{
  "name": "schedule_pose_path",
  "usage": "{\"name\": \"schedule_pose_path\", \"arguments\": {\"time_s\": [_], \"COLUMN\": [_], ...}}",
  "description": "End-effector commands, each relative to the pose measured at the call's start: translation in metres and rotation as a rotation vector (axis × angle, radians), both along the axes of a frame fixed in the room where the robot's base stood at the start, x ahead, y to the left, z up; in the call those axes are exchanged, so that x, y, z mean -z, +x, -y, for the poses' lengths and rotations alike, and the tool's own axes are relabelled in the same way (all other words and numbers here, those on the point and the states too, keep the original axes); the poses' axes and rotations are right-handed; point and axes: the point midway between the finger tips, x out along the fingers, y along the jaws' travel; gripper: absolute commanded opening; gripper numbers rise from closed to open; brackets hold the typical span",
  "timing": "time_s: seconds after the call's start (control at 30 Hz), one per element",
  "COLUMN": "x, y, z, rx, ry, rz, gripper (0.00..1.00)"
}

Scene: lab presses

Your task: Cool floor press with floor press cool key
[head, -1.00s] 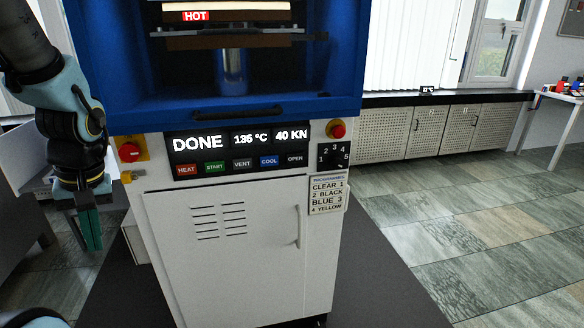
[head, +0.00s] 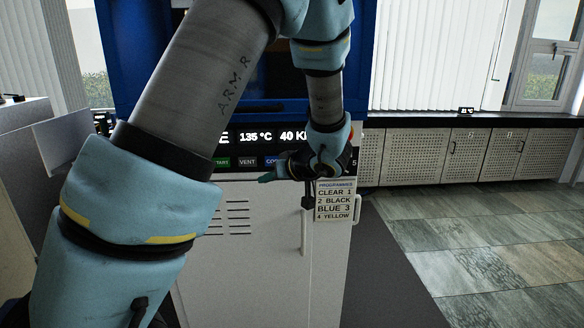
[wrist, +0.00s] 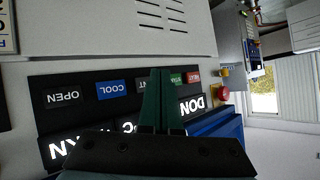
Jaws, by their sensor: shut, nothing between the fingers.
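The floor press (head: 262,260) is a white cabinet with a blue upper frame. Its black panel reads 135 °C in the head view, and DON shows in the wrist view. The blue cool key (wrist: 111,88) is clear in the wrist view; in the head view the cool key (head: 274,161) is partly hidden by my arm. My gripper (head: 267,178) is shut and empty in front of the panel. In the wrist view my gripper (wrist: 161,75) overlaps the vent and start keys, to the right of the cool key. I cannot tell whether it touches the panel.
The open key (wrist: 62,96) is left of the cool key in the wrist view. A red stop button (wrist: 222,94) is at the panel's other end. A programme card (head: 335,201) hangs beside the cabinet handle (head: 304,232). Floor is clear at right.

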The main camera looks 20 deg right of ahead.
Motion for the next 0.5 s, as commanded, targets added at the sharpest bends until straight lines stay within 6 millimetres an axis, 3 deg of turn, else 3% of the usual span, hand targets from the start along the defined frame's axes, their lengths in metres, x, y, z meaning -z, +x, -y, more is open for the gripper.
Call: {"name": "schedule_pose_path", "arguments": {"time_s": [0.17,0.5], "x": [-0.0006,-0.0014], "y": [0.0032,0.0035], "z": [0.0147,0.0160], "rx": [0.019,0.020], "ry": [-0.021,-0.024], "rz": [0.051,0.056], "gripper": [0.00,0.00]}}
